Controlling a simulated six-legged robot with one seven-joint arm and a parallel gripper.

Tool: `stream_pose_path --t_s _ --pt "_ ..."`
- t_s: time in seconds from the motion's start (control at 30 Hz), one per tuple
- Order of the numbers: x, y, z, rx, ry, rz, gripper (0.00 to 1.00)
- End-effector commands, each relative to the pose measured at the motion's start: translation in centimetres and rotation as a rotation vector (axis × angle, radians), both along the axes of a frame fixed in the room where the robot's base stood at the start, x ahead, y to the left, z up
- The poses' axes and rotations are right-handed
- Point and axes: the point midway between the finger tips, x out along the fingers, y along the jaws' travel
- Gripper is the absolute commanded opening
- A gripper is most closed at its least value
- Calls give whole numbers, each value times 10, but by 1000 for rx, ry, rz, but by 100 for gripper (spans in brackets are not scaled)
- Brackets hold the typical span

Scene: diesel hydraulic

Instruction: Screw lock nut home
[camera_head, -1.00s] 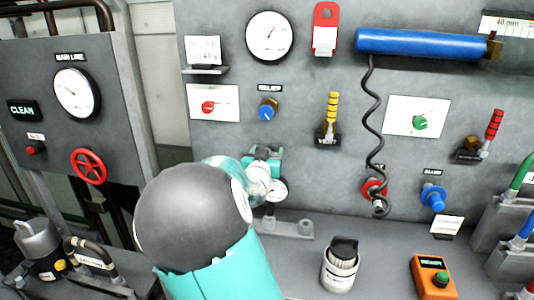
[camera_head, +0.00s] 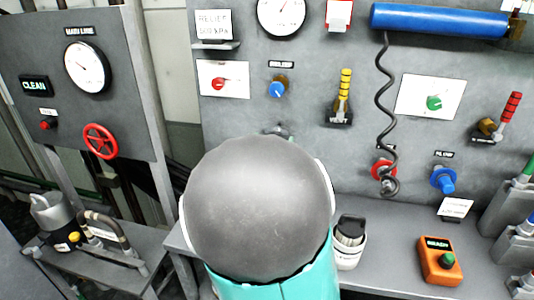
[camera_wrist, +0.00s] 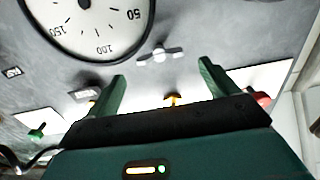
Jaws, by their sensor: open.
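The blue relief knob (camera_head: 277,90) is on the grey panel in the head view. A brass-coloured collar (camera_head: 281,79) sits behind it; it may be the lock nut, but it is too small to be sure. In the wrist view, which is upside down, my gripper (camera_wrist: 163,88) is open, with nothing between its fingers. A small orange-yellow part (camera_wrist: 172,99) shows beyond the gap, partly hidden by the gripper body. A silver winged fitting (camera_wrist: 160,55) is on the panel beyond the fingertips. In the head view my arm hides my gripper.
A large gauge (camera_wrist: 88,22) is close by in the wrist view. The panel also carries a yellow vent lever (camera_head: 344,95), a red knob (camera_head: 218,84) and a coiled black cable (camera_head: 385,110). A white canister (camera_head: 349,243) and an orange box (camera_head: 440,260) stand on the bench.

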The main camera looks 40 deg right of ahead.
Motion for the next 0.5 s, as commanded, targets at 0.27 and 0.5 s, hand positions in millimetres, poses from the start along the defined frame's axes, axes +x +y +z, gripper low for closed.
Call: stream_pose_path --t_s 0.27,0.5 --pt "-25 33 -1 5 -2 2 85" --pt "-39 50 0 3 -1 1 85"
